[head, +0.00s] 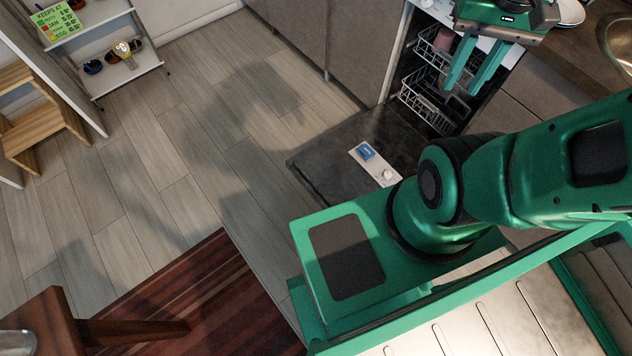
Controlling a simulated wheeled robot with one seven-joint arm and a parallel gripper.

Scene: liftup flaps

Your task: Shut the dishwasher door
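The dishwasher door (325,165) is folded down open, lying about flat above the floor, with its dark inner face up and a detergent tray (375,163) on it. My arm hides its near right part. The dishwasher (411,50) stands open behind it, with wire racks (428,103) and a reddish cup inside. My gripper (460,83) is at the upper right, in front of the dishwasher opening in the picture. Its two green fingers are apart with nothing between them. I cannot tell its exact distance from the racks or door.
Grey cabinets (345,40) stand left of the dishwasher, and a counter with a sink (618,40) is at the right. A striped rug (215,295), a wooden chair (110,325), a white shelf (125,72) and a wooden step stool (40,120) are at the left. The floor between is clear.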

